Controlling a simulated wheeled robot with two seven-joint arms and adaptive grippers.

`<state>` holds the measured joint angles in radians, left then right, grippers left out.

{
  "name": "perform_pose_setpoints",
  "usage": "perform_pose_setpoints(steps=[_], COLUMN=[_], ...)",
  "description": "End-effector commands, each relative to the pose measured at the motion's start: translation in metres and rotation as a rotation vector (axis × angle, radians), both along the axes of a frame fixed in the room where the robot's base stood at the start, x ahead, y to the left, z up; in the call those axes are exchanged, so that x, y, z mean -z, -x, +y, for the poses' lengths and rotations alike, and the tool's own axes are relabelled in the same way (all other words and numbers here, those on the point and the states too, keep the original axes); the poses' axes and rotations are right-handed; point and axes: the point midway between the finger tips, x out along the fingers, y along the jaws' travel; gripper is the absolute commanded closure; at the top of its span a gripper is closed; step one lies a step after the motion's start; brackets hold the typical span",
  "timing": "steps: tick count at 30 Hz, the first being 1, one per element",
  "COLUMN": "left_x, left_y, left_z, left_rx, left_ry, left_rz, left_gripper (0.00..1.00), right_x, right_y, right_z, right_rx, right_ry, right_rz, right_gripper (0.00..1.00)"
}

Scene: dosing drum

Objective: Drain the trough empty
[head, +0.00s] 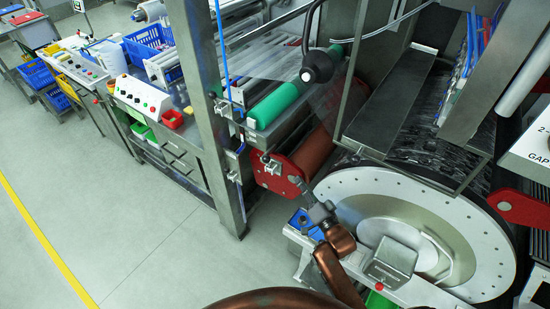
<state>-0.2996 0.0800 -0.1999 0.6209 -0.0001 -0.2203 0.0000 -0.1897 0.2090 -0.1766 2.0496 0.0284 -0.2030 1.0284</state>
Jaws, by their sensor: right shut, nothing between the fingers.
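A large drum (395,220) with a pale round end face and a dark, glossy curved surface fills the right of the head view. A red roller (314,152) lies left of it, with a red end plate (282,178) in front. I cannot clearly make out the trough or its drain. My right gripper (303,192) is shut and empty, at the end of a copper-coloured arm from the bottom. Its fingertips appear close to the red plate's right edge; I cannot tell whether they touch. My left gripper is out of view.
A green roller (280,102) sits above the red one, beside a grey steel post (205,110). A metal box (391,262) and a blue tray (306,224) are near my right arm. A control panel (140,97) stands left. The floor (120,225) at lower left is clear.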

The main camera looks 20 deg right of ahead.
Motion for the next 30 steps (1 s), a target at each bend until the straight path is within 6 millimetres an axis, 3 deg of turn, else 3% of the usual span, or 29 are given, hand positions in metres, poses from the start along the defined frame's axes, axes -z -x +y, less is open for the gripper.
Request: perform_pose_setpoints(steps=[3,7,20,25,30], left_x=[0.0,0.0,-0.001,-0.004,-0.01], left_y=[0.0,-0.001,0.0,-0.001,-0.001], left_z=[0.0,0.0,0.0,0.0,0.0], left_rx=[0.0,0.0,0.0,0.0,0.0], left_ry=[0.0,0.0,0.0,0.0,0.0], left_rz=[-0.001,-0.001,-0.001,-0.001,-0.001], left_gripper=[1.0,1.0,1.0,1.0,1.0], right_x=[-0.032,-0.049,-0.053,-0.06,-0.07], right_y=[-0.012,-0.016,-0.018,-0.036,-0.068], right_z=[0.01,0.014,0.016,0.02,0.028], right_rx=[-0.048,-0.08,-0.087,-0.087,-0.087], right_ry=[-0.118,-0.187,-0.201,-0.201,-0.201], right_rz=[-0.116,-0.178,-0.191,-0.193,-0.193], right_gripper=[1.0,1.0,1.0,1.0,1.0])
